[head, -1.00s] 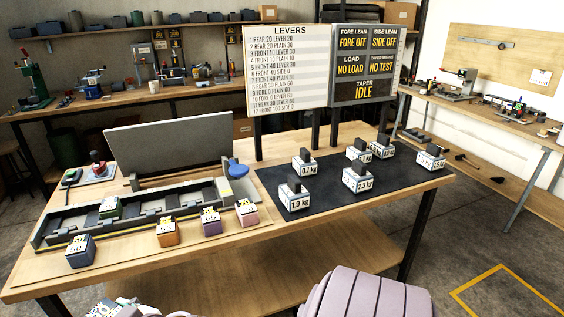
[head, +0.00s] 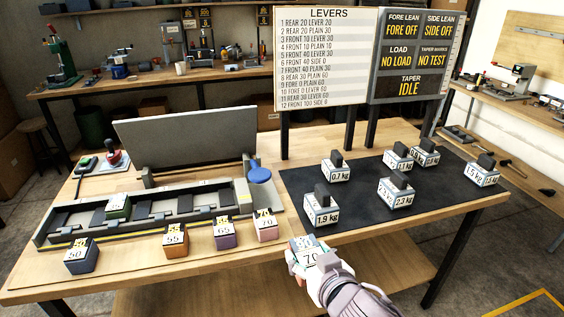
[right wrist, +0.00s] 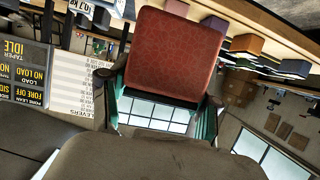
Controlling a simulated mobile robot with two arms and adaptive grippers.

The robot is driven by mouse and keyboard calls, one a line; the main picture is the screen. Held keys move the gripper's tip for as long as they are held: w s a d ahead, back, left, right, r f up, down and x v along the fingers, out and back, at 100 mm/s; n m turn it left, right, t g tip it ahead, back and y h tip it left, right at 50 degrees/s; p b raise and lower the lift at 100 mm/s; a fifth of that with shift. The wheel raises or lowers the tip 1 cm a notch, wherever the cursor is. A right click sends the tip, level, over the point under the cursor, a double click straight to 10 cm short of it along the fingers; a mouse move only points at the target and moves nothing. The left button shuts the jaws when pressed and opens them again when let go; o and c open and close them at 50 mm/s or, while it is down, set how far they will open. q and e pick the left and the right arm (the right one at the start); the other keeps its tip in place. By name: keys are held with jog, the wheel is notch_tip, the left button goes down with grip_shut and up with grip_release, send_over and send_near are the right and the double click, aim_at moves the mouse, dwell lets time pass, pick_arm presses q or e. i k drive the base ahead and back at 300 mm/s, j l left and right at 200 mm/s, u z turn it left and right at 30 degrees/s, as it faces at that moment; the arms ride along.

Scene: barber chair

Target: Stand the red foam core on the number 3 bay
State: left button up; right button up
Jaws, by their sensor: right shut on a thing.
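The red foam core (right wrist: 175,52) fills the top middle of the right wrist view, between the fingers of my right gripper (right wrist: 158,92), which is shut on it. In the head view my right gripper (head: 318,262) holds the core (head: 305,247) just off the table's front edge, its pale labelled top facing up. The grey bay tray (head: 45,238) lies on the table to the left. A green core (head: 118,207) sits in its left part. The bay numbers are not readable, so I cannot tell which bay is 3. My left gripper is not in view.
Blue (head: 81,257), orange (head: 175,244), purple (head: 224,236) and pink (head: 266,226) cores stand along the tray's front. A raised grey panel (head: 190,143) stands behind the tray. Several weights stand on the dark mat (head: 345,232) at right. A blue round knob (head: 260,175) is at the tray's right end.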

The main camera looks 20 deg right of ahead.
aim_at(164, 210)
jog(key=i+l, duration=0.25)
jog(key=i, duration=0.25)
jog(key=i+l, duration=0.25)
jog(key=i, duration=0.2)
jog(key=i+l, duration=0.25)
jog(key=i, duration=0.25)
